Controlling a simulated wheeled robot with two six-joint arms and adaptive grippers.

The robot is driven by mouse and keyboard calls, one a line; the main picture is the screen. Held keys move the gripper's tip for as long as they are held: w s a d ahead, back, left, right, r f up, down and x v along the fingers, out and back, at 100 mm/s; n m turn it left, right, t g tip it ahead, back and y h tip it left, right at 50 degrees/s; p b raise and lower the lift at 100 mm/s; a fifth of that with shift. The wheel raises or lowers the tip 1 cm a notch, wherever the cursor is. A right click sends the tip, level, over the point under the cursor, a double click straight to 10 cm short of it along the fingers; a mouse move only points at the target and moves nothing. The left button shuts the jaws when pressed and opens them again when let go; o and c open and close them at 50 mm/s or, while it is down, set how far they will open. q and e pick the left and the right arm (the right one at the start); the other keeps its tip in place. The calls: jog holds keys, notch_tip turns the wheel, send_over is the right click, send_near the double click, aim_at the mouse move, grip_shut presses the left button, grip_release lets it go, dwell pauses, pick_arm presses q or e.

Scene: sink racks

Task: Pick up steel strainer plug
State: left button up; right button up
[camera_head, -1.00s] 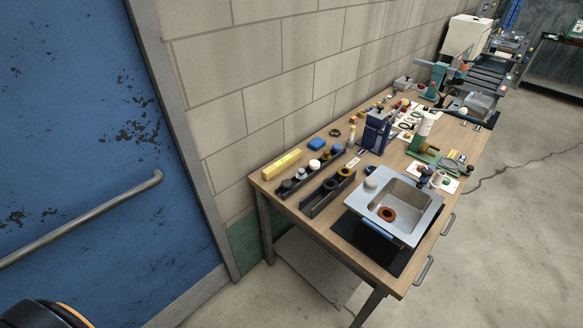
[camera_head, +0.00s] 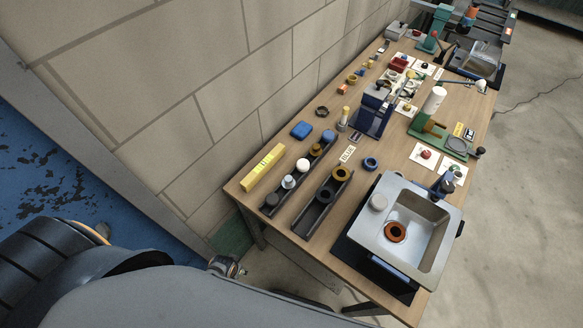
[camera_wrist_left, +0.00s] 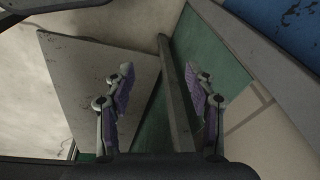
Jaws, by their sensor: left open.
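A silver plug with a knob (camera_head: 289,182), which looks like the steel strainer plug, stands in the left dark rack (camera_head: 262,212) on the workbench. It is between a black plug (camera_head: 271,200) and a white one (camera_head: 303,165). My left gripper (camera_wrist_left: 162,85) is open and empty in the left wrist view, with its two fingers apart. Below it show a grey panel and the green wall band, and no plug. In the head view my left arm fills the lower left, and its fingers are not clearly seen. My right gripper is not in view.
A second dark rack (camera_head: 306,222) holds ring-shaped parts. A steel sink (camera_head: 445,232) with an orange-brown ring (camera_head: 396,232) stands to the right. The wall (camera_head: 130,110) runs close behind the bench.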

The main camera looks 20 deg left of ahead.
pick_arm(q)
jog(key=w+r+p, duration=0.3)
jog(key=w+r, duration=0.4)
jog(key=r, duration=0.7)
notch_tip(320, 180, up, 24)
jog(key=n+g+p, duration=0.2)
jog(key=n+p, duration=0.3)
jog(key=n, duration=1.2)
send_over(289, 179)
jog(key=shift+h, duration=0.4)
jog(key=f, duration=0.5)
jog(key=shift+s+a, duration=0.1)
jog(key=shift+a, duration=0.2)
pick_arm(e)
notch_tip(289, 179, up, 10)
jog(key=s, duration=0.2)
pick_arm(q)
jog(key=shift+d+f, duration=0.15)
jog(key=shift+f, duration=0.6)
jog(key=f+b, duration=0.4)
jog(key=shift+w+d+f, duration=0.15)
jog(key=shift+w+f, duration=0.05)
jog(key=shift+f, duration=0.1)
jog(key=shift+r, duration=0.15)
grip_shut()
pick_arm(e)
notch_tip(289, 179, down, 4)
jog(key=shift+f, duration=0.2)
